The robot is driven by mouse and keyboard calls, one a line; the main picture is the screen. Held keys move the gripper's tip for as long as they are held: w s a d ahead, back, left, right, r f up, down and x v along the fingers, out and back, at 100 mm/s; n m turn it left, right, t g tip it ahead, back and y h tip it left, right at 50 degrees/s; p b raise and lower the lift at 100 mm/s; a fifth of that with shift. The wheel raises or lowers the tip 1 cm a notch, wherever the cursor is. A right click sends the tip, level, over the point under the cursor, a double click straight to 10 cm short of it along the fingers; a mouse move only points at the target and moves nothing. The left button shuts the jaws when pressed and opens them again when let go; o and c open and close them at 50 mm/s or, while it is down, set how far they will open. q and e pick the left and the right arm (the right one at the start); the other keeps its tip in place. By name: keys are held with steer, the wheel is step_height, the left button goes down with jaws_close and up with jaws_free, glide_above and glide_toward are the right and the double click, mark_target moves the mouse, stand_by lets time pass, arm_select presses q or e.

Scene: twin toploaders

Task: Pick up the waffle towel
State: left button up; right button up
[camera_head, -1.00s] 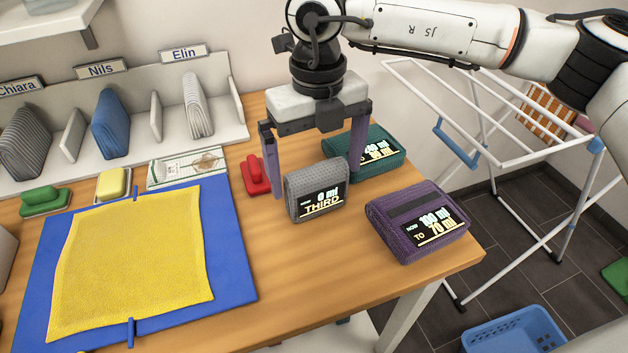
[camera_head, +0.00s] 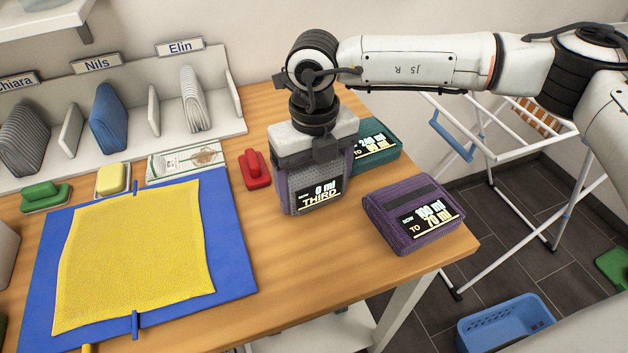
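Three folded, labelled textile bundles stand at the right of the wooden table. My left gripper is not in view.
A yellow cloth (camera_head: 135,255) lies on a blue mat (camera_head: 232,250) at the left. A red clip-like object (camera_head: 255,170) is close left of the gripper. A white rack (camera_head: 228,122) with folded cloths stands behind. A drying rack (camera_head: 525,205) and blue basket (camera_head: 505,322) are beyond the table.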

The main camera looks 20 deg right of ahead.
steer(key=c, duration=0.3)
steer(key=shift+r, duration=0.15)
steer(key=shift+r, duration=0.35)
step_height(320, 180, up, 9)
steer(key=shift+r+b, duration=0.1)
steer(key=shift+b, duration=0.45)
